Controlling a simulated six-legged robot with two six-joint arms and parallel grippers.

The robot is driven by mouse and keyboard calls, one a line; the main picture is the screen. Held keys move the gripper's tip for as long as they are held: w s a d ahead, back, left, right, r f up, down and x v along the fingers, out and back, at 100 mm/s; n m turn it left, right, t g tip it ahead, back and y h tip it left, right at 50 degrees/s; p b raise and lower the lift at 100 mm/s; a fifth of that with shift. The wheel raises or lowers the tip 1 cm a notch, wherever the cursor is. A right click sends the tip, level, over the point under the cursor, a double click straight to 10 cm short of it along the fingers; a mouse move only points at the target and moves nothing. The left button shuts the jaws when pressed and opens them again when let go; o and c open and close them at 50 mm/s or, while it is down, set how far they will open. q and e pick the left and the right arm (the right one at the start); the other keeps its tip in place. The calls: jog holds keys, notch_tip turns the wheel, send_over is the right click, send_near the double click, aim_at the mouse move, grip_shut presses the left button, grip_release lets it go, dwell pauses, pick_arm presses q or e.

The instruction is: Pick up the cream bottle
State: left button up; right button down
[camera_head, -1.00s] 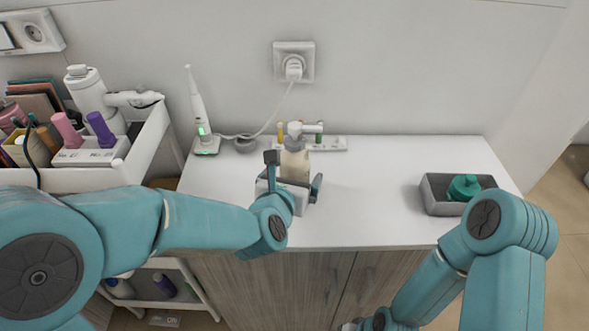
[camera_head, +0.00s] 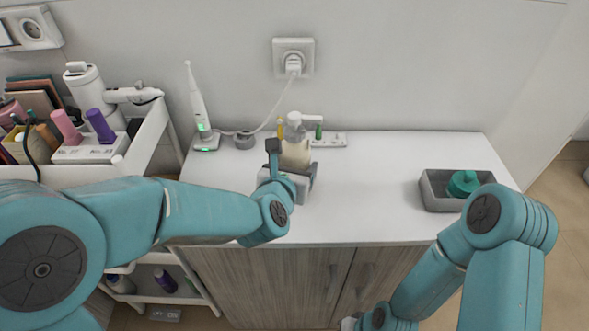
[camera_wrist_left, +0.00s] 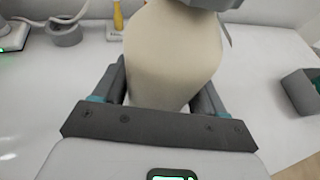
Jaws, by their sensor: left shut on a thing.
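The cream bottle (camera_head: 296,153) is pale beige with a white pump top and stands upright over the white cabinet top. In the left wrist view its rounded body (camera_wrist_left: 175,55) fills the upper middle, with its top cut off. My left gripper (camera_head: 293,164) is shut on the bottle, one finger on each side of its body. The gripper hides the bottle's lower part and base in the head view, so I cannot tell whether it touches the surface. My right arm is at the lower right; its fingers are out of view.
A grey tray (camera_head: 436,199) with a teal-lidded jar (camera_head: 463,184) sits at the right. A filled white cart (camera_head: 146,142) is at the left. The counter between is clear.

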pick_arm(q)
notch_tip(320, 180, up, 19)
jog(key=p, duration=0.6)
jog(key=shift+f, duration=0.1)
jog(key=shift+f, duration=0.15)
notch_tip(320, 180, down, 19)
jog(key=b, duration=2)
jog(key=shift+s+f, duration=0.1)
jog(key=shift+f, duration=0.25)
